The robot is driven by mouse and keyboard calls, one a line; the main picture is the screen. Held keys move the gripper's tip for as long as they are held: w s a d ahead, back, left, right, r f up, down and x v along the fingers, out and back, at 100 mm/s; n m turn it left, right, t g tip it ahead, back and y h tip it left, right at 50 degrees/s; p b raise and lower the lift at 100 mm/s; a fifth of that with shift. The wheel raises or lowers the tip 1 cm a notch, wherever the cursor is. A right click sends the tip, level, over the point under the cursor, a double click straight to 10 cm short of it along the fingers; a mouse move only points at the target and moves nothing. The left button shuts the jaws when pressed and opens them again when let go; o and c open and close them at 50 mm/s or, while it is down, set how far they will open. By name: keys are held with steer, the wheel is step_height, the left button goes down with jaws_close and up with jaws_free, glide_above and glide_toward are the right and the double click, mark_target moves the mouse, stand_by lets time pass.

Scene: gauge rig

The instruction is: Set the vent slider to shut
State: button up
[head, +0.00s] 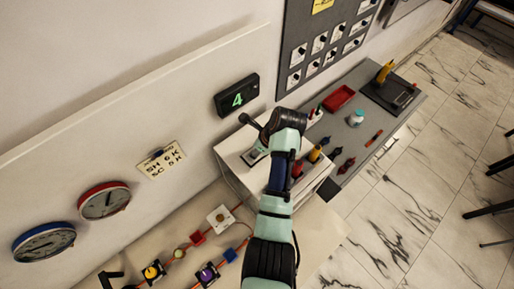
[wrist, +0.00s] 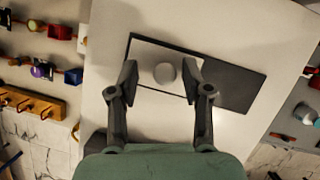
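The vent slider is a pale plate (wrist: 148,55) with a round knob (wrist: 164,73) in the wrist view. It sits over the left part of a dark rectangular opening (wrist: 235,88), whose right part is uncovered. My gripper (wrist: 161,82) is open, with one finger on each side of the knob; I cannot tell whether either touches it. In the head view the slider's panel (head: 255,155) is on top of a white box (head: 237,175), partly hidden behind my arm.
A green "4" display (head: 237,97) and a note (head: 161,160) are on the wall. Wired coloured parts (head: 208,272) lie on the bench at the left in the head view. A grey bench (head: 365,140) at the right bears a red tray (head: 339,97) and tools.

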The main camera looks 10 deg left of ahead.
steer(key=v, duration=0.7)
steer(key=shift+r, duration=0.25)
steer(key=s+d+r+n+t+h+p, duration=0.1)
steer(key=s+r+n+t, duration=0.4)
steer(key=n, duration=0.6)
steer(key=s+d+r+n+t+h+p, duration=0.1)
steer(key=s+r+n+t+h, duration=0.2)
steer(key=s+r+n+t, duration=0.2)
steer(key=s+r+n, duration=0.3)
steer(key=s+n, duration=0.1)
steer(key=n, duration=0.3)
steer(key=shift+s+d+r+t, duration=0.15)
steer(key=shift+s+r+t, duration=0.15)
steer(key=shift+s+t, duration=0.1)
steer(key=shift+f, duration=0.1)
stand_by(1.2)
